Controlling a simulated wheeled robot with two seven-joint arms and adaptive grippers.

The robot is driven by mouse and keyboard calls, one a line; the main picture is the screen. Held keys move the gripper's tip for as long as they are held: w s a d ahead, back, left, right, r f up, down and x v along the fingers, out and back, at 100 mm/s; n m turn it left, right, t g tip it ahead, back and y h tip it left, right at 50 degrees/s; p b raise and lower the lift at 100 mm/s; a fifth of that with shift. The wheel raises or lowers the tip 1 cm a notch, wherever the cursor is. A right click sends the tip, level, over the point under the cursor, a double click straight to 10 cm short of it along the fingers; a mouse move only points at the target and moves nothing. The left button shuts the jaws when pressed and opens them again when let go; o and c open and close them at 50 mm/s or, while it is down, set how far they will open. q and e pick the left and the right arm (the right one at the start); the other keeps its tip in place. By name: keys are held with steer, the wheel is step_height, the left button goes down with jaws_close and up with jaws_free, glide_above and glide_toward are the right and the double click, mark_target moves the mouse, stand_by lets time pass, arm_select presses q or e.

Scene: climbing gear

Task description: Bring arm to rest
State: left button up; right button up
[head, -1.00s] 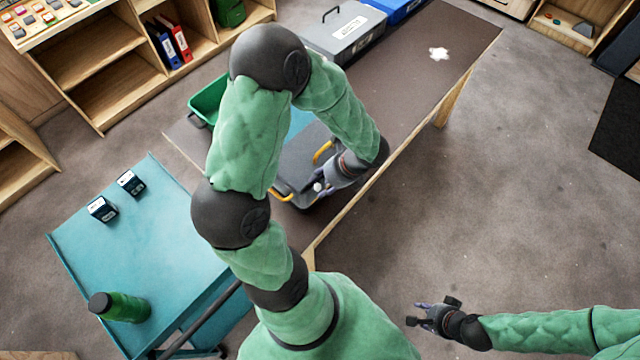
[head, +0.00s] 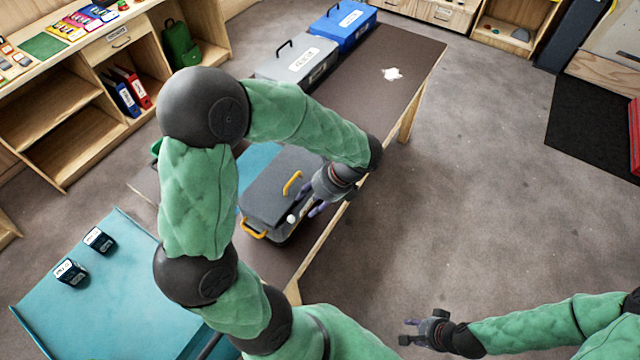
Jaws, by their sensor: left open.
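My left arm arches in from the bottom over the brown table. My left gripper (head: 314,207) is open at the right front corner of a dark grey box (head: 268,189) with yellow handles. Its purple fingers are empty, and I cannot tell whether they touch the box. My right gripper (head: 408,333) hangs over the open floor at the lower right, away from the table. Its fingers are small in the view, and I cannot tell how far apart they are.
The brown table (head: 395,50) also holds a grey box (head: 298,62), a blue box (head: 343,25) and a white patch (head: 391,73). A teal cart (head: 100,300) with two small dark boxes stands at the left. Shelves (head: 65,105) line the back left.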

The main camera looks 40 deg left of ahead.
arm_select(q)
steer(key=shift+f, duration=0.1)
steer(key=s+d+f+n+t+h+b, duration=0.1)
steer(key=d+f+n+h+b, duration=0.1)
steer(key=d+f+n, duration=0.4)
steer(key=s+d+f+n+t+h+b, duration=0.1)
steer(key=d+f+n+h+b, duration=0.2)
steer(key=d+f+n, duration=0.4)
steer(key=s+d+f+n+t+h+b, duration=0.1)
steer(key=d+f+n+h+b, duration=0.2)
steer(key=f, duration=1.8)
steer(key=d+n, duration=0.4)
steer(key=n, duration=0.1)
steer(key=shift+s+d+n+h, duration=0.25)
steer(key=shift+n+h, duration=0.05)
